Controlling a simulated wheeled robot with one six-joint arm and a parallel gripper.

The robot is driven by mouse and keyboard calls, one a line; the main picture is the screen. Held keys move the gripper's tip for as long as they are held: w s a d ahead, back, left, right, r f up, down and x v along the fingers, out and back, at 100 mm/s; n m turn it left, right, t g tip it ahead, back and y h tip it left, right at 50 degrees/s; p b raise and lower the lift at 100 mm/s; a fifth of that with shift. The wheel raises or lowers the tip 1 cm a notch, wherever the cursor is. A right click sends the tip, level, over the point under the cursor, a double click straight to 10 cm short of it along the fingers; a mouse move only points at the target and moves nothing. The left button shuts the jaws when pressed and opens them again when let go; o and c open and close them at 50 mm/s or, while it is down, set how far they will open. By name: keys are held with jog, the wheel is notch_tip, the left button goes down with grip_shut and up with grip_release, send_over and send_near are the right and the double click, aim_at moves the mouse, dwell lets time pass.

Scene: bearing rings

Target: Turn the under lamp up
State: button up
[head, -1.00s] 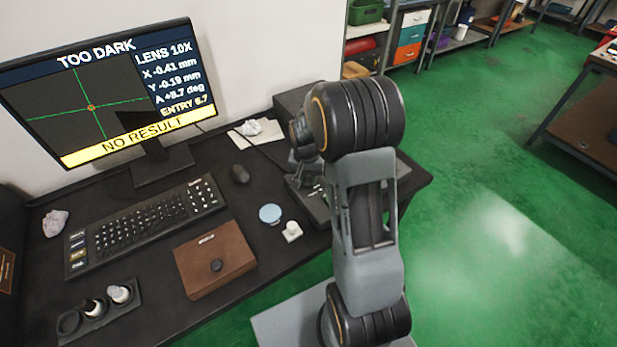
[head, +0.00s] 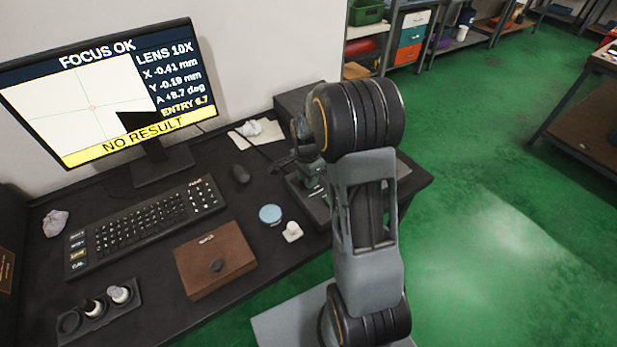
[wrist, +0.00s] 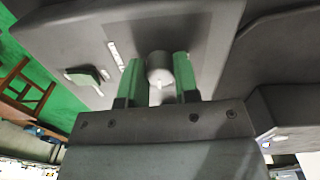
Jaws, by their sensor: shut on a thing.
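In the wrist view my gripper (wrist: 159,82) has its two green fingers on either side of a round grey knob (wrist: 158,67), shut on it. The knob bears a small pale mark and sits on the dark grey instrument base (wrist: 85,42). In the head view the instrument base (head: 309,204) stands at the right of the desk, and my arm hides the knob. The monitor (head: 75,97) reads "FOCUS OK" over a bright white field with a black corner shape. A yellow bar on it reads "NO RESULT".
Green floor lies open at the right.

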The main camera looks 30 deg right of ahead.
jog(key=shift+w+m, duration=0.1)
jog(key=shift+m, duration=0.4)
jog(key=o, duration=0.9)
jog(key=shift+r, duration=0.1)
jog(key=r, duration=0.7)
jog(key=r+p, duration=0.1)
jog(key=r, duration=0.5)
jog(key=shift+w+r, duration=0.2)
jog(key=shift+r, duration=0.15)
